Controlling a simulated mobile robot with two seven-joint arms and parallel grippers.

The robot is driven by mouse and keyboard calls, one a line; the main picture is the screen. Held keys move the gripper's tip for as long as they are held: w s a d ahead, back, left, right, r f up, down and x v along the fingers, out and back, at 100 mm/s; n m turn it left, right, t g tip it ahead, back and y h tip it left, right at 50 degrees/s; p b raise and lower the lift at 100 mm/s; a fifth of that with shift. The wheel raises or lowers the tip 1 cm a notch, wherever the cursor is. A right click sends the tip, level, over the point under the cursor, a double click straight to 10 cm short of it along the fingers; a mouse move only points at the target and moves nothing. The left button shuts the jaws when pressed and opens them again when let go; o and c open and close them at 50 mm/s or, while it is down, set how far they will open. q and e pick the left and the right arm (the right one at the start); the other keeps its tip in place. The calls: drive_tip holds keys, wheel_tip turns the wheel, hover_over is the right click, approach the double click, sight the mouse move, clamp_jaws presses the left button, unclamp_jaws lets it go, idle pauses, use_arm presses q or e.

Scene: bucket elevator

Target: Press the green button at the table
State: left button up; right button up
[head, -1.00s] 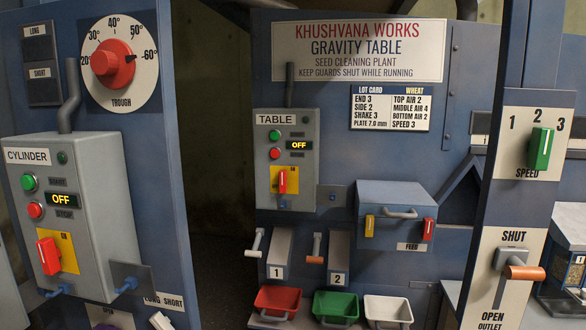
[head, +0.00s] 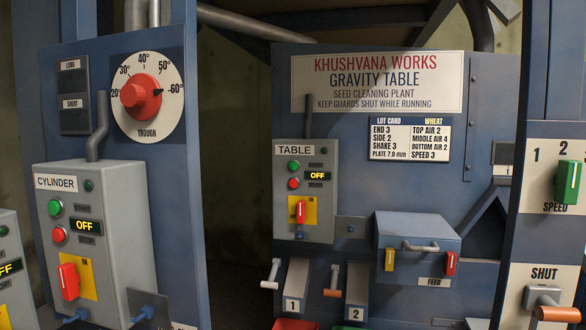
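Below is a red switch (head: 300,211) on a yellow plate. Neither of my grippers shows in the head view, so nothing of mine is seen near the button.
A nearer CYLINDER box (head: 95,235) with its own green button (head: 55,208) stands at left, under a red trough dial (head: 141,95). A blue post with a green speed lever (head: 569,182) stands at right. A grey FEED box (head: 417,240) and two small levers are below.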

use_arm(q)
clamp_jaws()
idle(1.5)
